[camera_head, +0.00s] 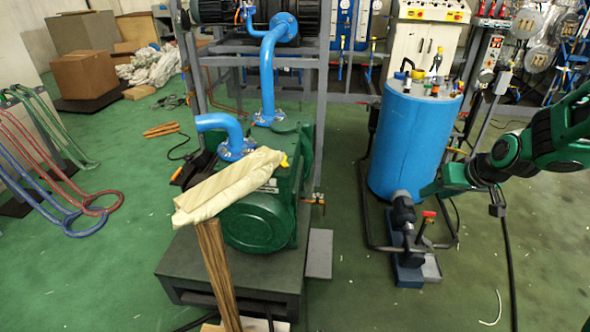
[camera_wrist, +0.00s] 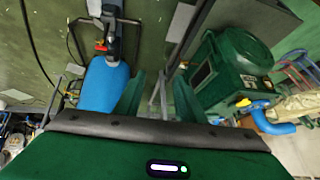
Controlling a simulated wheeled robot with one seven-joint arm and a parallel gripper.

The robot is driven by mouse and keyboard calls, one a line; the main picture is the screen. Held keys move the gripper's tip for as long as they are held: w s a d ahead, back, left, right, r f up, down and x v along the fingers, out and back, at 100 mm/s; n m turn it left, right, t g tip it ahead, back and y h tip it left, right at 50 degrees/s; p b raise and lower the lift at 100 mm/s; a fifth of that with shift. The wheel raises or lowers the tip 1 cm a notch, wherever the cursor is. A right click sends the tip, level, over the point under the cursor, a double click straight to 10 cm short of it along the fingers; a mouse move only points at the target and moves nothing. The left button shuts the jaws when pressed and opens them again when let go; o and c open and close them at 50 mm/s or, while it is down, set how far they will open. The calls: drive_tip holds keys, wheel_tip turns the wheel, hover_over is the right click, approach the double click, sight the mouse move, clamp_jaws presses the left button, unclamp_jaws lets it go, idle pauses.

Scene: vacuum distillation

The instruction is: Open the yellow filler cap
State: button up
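The yellow filler cap (camera_head: 284,160) is a small yellow spot at the upper right of the green pump (camera_head: 258,222), partly behind a pale cloth-like cover (camera_head: 228,185). In the wrist view, yellow parts (camera_wrist: 244,102) show on the pump (camera_wrist: 228,65), to the right of my fingers. My gripper (camera_head: 432,187) is in front of the lower blue tank in the head view, well to the right of the cap. In the wrist view my gripper (camera_wrist: 158,92) has its two green fingers apart with nothing between them.
The blue tank (camera_head: 415,140) stands right of the pump, with a valve assembly (camera_head: 408,235) low in front. Blue pipes (camera_head: 268,70) rise from the pump beside a grey frame (camera_head: 322,100). A wooden post (camera_head: 217,270) stands in front of the pump.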

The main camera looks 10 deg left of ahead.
drive_tip(key=w+a+f+n+t+y, duration=0.2)
drive_tip(key=w+a+f, duration=0.1)
drive_tip(key=w+a, duration=0.55)
drive_tip(key=n+t+y, duration=0.4)
drive_tip(key=t+y, duration=0.2)
drive_tip(key=y, duration=0.1)
approach(287, 166)
drive_tip(key=x, duration=0.4)
drive_tip(key=shift+w+a, duration=0.1)
drive_tip(key=shift+a, duration=0.05)
drive_tip(key=shift+x, duration=2.7)
drive_tip(key=shift+f, duration=0.2)
drive_tip(key=shift+c, duration=0.6)
